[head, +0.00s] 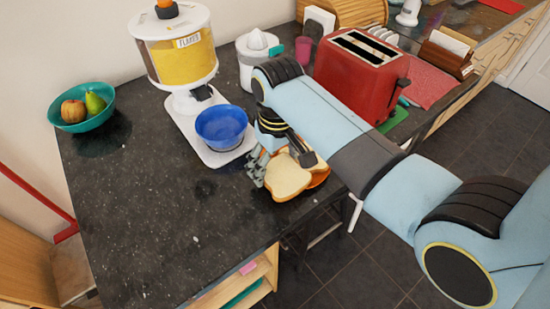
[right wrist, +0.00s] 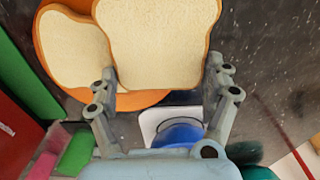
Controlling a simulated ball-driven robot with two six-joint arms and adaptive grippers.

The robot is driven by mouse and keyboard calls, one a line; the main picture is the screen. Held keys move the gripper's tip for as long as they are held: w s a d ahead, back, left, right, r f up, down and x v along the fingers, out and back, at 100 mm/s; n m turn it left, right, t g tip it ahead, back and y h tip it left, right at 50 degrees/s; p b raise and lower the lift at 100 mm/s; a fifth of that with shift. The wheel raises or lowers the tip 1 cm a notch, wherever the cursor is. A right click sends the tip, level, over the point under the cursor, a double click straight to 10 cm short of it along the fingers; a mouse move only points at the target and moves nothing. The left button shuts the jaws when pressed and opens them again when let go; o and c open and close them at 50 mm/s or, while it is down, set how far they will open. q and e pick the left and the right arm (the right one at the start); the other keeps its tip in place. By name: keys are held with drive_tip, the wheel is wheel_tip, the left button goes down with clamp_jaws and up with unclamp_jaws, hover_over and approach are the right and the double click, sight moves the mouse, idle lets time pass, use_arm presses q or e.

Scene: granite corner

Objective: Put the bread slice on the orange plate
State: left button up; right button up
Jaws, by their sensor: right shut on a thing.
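A bread slice (head: 287,180) is held in my right gripper (head: 262,167) near the counter's front edge. In the right wrist view the held bread slice (right wrist: 157,45) sits between the two fingers of the right gripper (right wrist: 161,75). The orange plate (head: 319,180) is partly hidden behind the held slice and my right arm. In the right wrist view the orange plate (right wrist: 50,85) shows behind the held slice, with another bread slice (right wrist: 72,50) lying on it. The held slice overlaps the plate in view; I cannot tell whether they touch. My left gripper is out of view.
A blue bowl (head: 221,125) stands on the white base of a cereal dispenser (head: 182,55), close to the gripper. A red toaster (head: 358,75) stands behind my right arm. A teal fruit bowl (head: 84,118) is far left. The dark counter (head: 150,220) at front left is clear.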

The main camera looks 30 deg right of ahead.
sight(276, 167)
drive_tip(key=o, duration=0.9)
drive_tip(key=r, duration=1.3)
drive_tip(key=shift+s+r+b, duration=0.1)
drive_tip(key=shift+s+b, duration=0.1)
drive_tip(key=shift+b, duration=0.2)
